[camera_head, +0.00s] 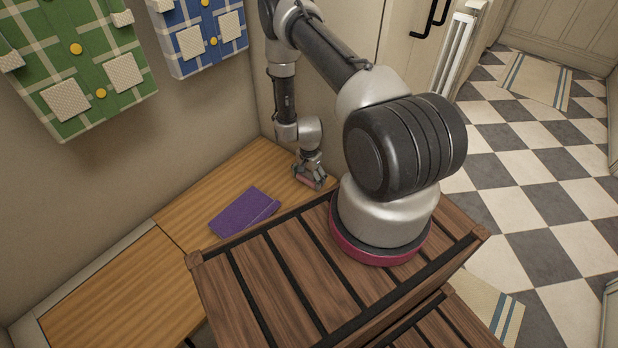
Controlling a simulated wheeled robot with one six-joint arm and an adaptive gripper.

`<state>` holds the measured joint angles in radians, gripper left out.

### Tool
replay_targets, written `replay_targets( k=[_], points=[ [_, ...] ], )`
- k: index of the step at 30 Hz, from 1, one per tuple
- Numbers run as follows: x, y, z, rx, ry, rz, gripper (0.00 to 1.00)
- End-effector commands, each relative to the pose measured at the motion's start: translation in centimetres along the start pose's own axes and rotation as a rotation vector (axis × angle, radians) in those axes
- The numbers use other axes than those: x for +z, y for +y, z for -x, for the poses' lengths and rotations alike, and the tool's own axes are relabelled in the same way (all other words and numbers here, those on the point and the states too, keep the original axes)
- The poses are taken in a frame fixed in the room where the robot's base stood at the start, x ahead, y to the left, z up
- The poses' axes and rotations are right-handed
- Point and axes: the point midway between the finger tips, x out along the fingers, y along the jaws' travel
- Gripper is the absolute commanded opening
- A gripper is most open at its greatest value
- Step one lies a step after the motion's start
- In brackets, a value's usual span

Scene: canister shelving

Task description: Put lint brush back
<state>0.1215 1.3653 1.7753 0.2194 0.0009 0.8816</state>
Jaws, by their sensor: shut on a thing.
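My gripper (310,175) points down, low over the back right end of the wooden bench top. It is shut on a small pinkish thing, which I take to be the lint brush (311,183). Only a thin strip of it shows between the fingers, and the rest is hidden. I cannot tell whether it touches the bench top or hangs just above it.
A folded purple cloth (243,212) lies on the wooden bench top (115,285), left of my gripper. Green (75,55) and blue (205,35) checked hangings with pockets are on the wall. The bench's left part is clear. Checkered floor (540,175) lies at right.

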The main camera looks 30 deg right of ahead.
Motion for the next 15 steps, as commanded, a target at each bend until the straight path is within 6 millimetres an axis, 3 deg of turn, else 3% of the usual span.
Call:
replay_targets(
  k=[2, 3, 4, 15],
  points=[
    [0.01, 0.01, -0.27, 0.0, 0.0, 0.0, 0.54],
    [0.0, 0.0, -0.22, 0.0, 0.0, 0.0, 0.96],
    [0.0, 0.0, -0.21, 0.0, 0.0, 0.0, 1.0],
    [0.01, 0.0, -0.1, 0.0, 0.0, 0.0, 1.0]
  ],
)
